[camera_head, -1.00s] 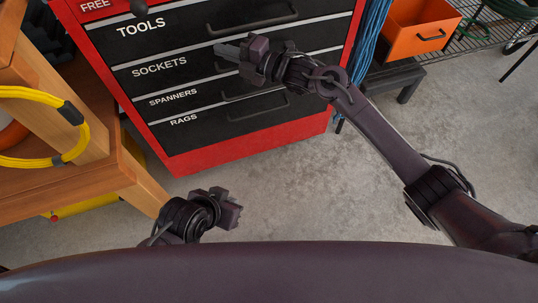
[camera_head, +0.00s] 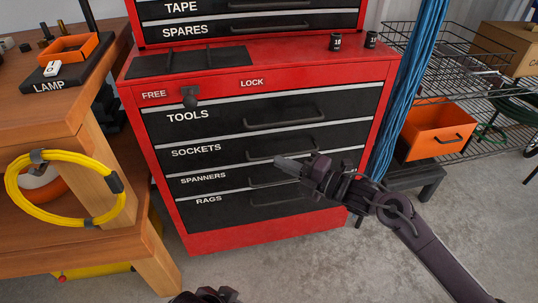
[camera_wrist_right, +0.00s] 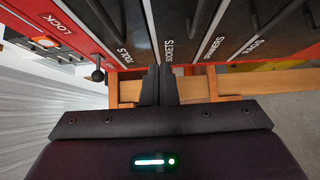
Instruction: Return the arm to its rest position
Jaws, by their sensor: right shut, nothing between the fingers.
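My right gripper (camera_head: 289,165) is shut and empty, in front of the red tool cabinet (camera_head: 215,242). In the head view its fingertips overlap the area between the SOCKETS and SPANNERS drawers. In the right wrist view its closed fingers (camera_wrist_right: 159,85) point toward the drawer fronts, and I cannot tell a contact. My right arm (camera_head: 430,245) comes in from the lower right. Only a small part of my left gripper (camera_head: 210,295) shows at the bottom edge, and its fingers cannot be made out. The cabinet drawers look closed.
A wooden workbench (camera_head: 75,150) with a coiled yellow hose (camera_head: 65,216) stands at the left. A blue cable bundle (camera_head: 405,90) hangs right of the cabinet. An orange bin (camera_head: 437,132) and wire shelf (camera_head: 440,55) stand at the right. The concrete floor (camera_head: 310,270) before the cabinet is clear.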

